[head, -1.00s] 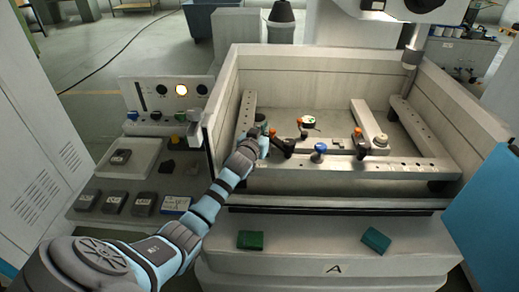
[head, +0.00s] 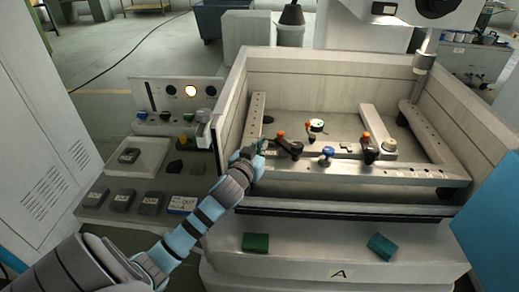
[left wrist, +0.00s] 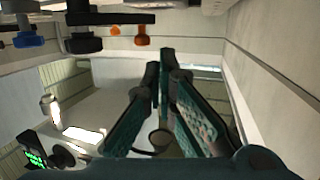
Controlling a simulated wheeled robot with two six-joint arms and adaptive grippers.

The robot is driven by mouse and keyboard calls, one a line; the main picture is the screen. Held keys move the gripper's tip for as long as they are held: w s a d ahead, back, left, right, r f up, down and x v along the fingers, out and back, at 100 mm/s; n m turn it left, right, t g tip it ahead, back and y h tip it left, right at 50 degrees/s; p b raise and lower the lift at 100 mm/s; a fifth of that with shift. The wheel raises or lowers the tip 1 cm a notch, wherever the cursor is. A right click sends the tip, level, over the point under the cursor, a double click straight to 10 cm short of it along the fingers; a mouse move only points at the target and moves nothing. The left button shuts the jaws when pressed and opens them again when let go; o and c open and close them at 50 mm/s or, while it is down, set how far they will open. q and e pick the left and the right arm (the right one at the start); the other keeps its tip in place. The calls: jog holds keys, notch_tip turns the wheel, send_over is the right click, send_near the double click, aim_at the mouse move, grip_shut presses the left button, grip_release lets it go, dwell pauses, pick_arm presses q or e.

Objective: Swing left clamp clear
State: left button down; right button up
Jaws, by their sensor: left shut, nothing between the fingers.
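The left clamp (head: 289,147), a dark arm with an orange knob at its upper left end, sits on the front rail (head: 400,168) inside the machine tank. My left gripper (head: 261,148) is just left of it, at the tank's front left, shut and empty, with a visible gap to the clamp. In the left wrist view the gripper's green-padded fingers (left wrist: 164,72) converge, and a dark clamp body with an orange knob (left wrist: 141,39) shows at upper left, apart from them. My right gripper is not in view.
A blue knob (head: 328,154) and a second dark clamp (head: 369,150) with an orange knob stand further right on the rail. A small round dial (head: 317,126) lies behind. The tank's left wall (head: 232,112) rises close beside my left gripper.

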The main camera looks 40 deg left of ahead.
aim_at(279, 137)
pick_arm(q)
jog(key=s+d+n+h, duration=0.1)
jog(key=s+d+n, duration=0.15)
jog(key=n, duration=0.65)
jog(key=s+d+n, duration=0.1)
jog(key=s+n, duration=0.3)
jog(key=n, duration=0.4)
jog(key=x, duration=1.4)
jog(key=shift+w+r, duration=0.1)
jog(key=shift+r, duration=0.15)
jog(key=shift+w+a, duration=0.2)
